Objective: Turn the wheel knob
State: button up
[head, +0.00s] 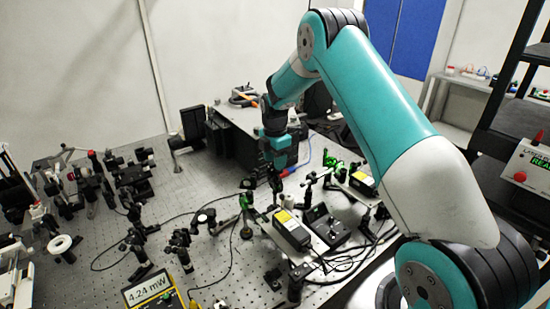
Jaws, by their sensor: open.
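My teal arm reaches over the optical bench (140,184), and my gripper (276,184) points down near the green-mounted optics in the middle. The gripper is open and small in the view. Its fingertips are dark against dark parts, so I cannot tell whether they touch anything. I cannot pick out the wheel knob for certain; the parts around the fingertips are small and partly hidden. A white round wheel-like part (60,244) stands at the left of the bench, well apart from my gripper.
A black box (236,140) stands behind my gripper. A yellow-labelled box (291,231), a black control box (326,227) and green mounts (246,201) stand close in front. A power meter (152,290) reads 4.24 mW. Several posts and loose cables crowd the left. A dark rack (505,110) stands right.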

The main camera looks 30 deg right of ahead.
grip_shut()
